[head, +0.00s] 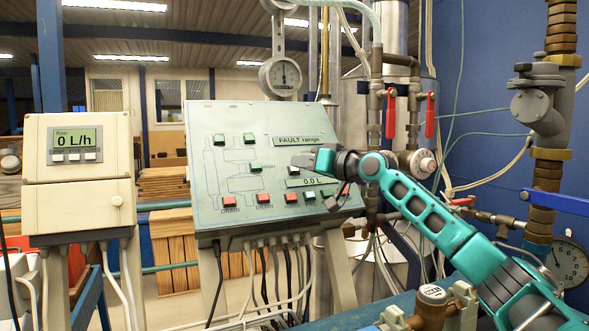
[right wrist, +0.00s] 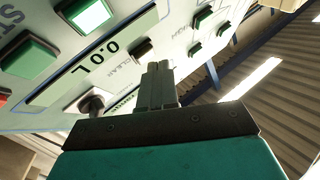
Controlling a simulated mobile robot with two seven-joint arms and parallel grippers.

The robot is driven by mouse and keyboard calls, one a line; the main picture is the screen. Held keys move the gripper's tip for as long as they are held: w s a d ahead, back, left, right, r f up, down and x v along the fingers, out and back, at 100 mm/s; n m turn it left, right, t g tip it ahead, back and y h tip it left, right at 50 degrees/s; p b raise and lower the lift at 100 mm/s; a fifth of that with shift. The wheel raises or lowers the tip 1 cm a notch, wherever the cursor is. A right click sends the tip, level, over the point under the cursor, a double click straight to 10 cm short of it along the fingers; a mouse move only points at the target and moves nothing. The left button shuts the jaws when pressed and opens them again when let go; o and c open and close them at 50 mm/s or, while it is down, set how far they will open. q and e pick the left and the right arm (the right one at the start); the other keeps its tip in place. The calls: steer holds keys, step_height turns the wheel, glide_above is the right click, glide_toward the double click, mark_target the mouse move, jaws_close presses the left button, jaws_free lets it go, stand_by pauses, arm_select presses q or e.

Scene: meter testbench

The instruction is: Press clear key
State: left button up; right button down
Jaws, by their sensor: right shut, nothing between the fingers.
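The grey control panel (head: 235,130) shows a "FAULT range" display (head: 298,140) and a "0.0 L" display (head: 306,182). In the right wrist view, the "0.0 L" display (right wrist: 95,55) has a small dark key (right wrist: 142,48) at its end, beside the printed word CLEAR. I take this as the clear key; in the head view my right gripper hides that area. My right gripper (head: 312,160) is shut and empty in front of the panel. In the right wrist view its fingertips (right wrist: 157,68) lie just below the key; contact cannot be told. My left gripper is not in view.
Red (head: 263,198) and green square buttons (head: 255,166) sit on the panel near the gripper. A dark round knob (right wrist: 92,103) stands close to the fingers. A flow meter box (head: 78,170) is at left. Pipes with red valve handles (head: 430,115) stand behind my right arm.

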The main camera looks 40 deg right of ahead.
steer(key=shift+w+d+f, duration=0.1)
steer(key=shift+w+f, duration=0.2)
steer(key=shift+f, duration=0.05)
stand_by(0.7)
stand_by(0.4)
steer(key=shift+s+a+r, duration=0.2)
steer(key=shift+s+r, duration=0.35)
steer(key=shift+s+a+r, duration=0.3)
steer(key=shift+s+r, duration=0.55)
steer(key=shift+s, duration=0.05)
steer(key=shift+s+a+r, duration=0.25)
steer(key=shift+s+r, duration=0.55)
steer(key=shift+s, duration=0.1)
steer(key=shift+s+a+r, duration=0.15)
steer(key=shift+s+r, duration=0.3)
